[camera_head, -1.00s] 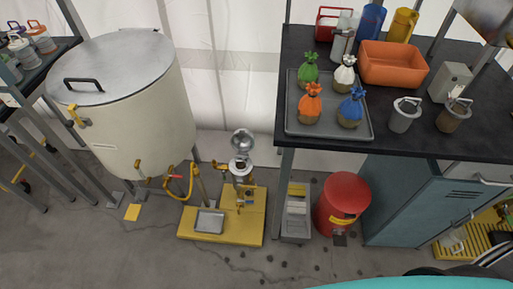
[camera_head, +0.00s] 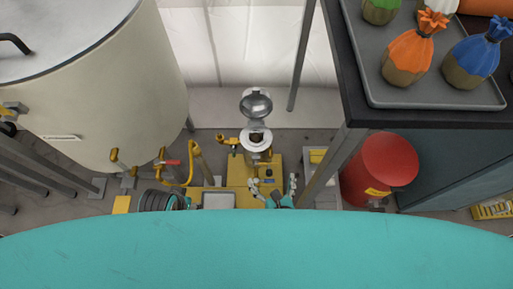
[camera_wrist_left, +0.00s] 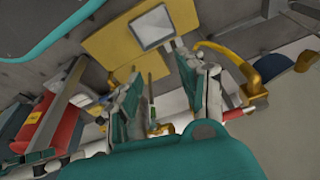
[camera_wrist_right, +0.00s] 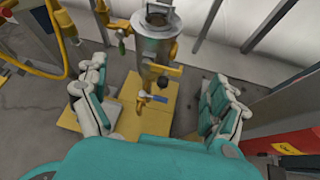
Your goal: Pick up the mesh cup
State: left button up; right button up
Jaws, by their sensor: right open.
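A metal strainer housing (camera_head: 257,150) stands on a yellow base with its round lid (camera_head: 256,103) swung open. A pale ring with a dark middle shows in its mouth; I cannot tell whether this is the mesh cup. In the right wrist view the open housing (camera_wrist_right: 155,45) stands upright beyond the fingers. My right gripper (camera_head: 273,187) is open and empty in front of the housing, apart from it; its spread fingers also show in the right wrist view (camera_wrist_right: 155,78). My left gripper (camera_wrist_left: 160,72) is open and empty, low near the yellow base.
A large vat (camera_head: 110,90) with valves and a yellow hose (camera_head: 193,170) stands left. A table leg (camera_head: 330,165) and a red bin (camera_head: 382,168) are close on the right. A tray (camera_head: 430,98) with tied bags sits on the table above. A shallow pan (camera_head: 218,201) lies on the base.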

notch_tip(320, 180, up, 3)
jog(key=w+a+n+t, duration=0.1)
jog(key=w+a+n, duration=0.1)
jog(key=n, duration=0.1)
jog(key=b, duration=0.3)
send_near(256, 140)
jog(key=w, duration=0.3)
jog(key=shift+a+r, duration=0.1)
jog(key=shift+r, duration=0.05)
jog(key=shift+x, duration=0.9)
jog(key=x, duration=0.1)
jog(key=b+x, duration=0.1)
jog(key=x, duration=0.1)
jog(key=shift+w+a+r+b, duration=0.15)
jog(key=shift+w+b, duration=0.2)
jog(key=shift+w, duration=0.1)
jog(key=shift+w+a, duration=0.1)
jog(key=shift+w, duration=0.35)
pick_arm(q)
notch_tip(256, 140, up, 7)
jog(key=t, duration=0.1)
pick_arm(e)
jog(key=shift+s, duration=0.1)
jog(key=c, duration=2)
